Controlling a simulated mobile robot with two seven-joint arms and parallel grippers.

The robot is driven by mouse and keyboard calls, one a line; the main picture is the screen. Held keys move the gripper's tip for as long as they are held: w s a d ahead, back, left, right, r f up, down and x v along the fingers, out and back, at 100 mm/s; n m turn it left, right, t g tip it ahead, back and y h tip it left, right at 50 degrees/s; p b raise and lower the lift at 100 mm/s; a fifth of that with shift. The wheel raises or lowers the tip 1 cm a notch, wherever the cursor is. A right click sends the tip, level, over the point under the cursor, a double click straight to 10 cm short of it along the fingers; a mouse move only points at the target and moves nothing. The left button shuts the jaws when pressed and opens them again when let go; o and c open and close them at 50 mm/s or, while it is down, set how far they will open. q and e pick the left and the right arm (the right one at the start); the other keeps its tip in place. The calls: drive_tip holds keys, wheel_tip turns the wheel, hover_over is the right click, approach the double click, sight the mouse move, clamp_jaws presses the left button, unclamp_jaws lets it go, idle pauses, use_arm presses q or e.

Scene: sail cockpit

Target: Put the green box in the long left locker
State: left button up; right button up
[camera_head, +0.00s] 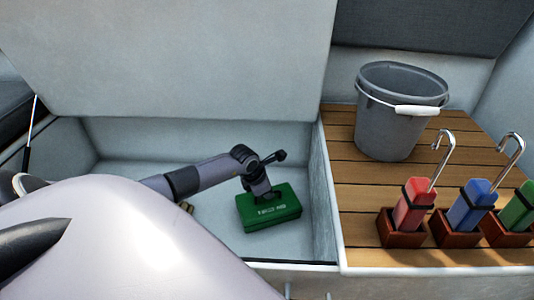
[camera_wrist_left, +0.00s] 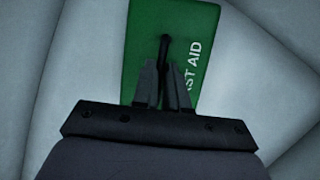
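The green box (camera_head: 269,207), a first aid box with white lettering, is inside the open long left locker (camera_head: 150,148), at its right end, on or close to the floor; I cannot tell if it touches. My left gripper (camera_head: 263,192) reaches down into the locker at the box's handle side. In the left wrist view its fingers (camera_wrist_left: 165,85) are close together on the box's dark handle (camera_wrist_left: 165,50), over the green face (camera_wrist_left: 207,25). My right gripper is not in view.
The locker's pale lid (camera_head: 170,60) stands raised behind. To the right is a slatted wooden seat (camera_head: 345,140) with a grey bucket (camera_head: 392,125). Red (camera_head: 413,205), blue (camera_head: 472,205) and green (camera_head: 520,208) hooked-handle items stand in brown holders.

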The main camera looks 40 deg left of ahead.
sight(261, 206)
use_arm(q)
drive_tip(key=shift+o, duration=1.4)
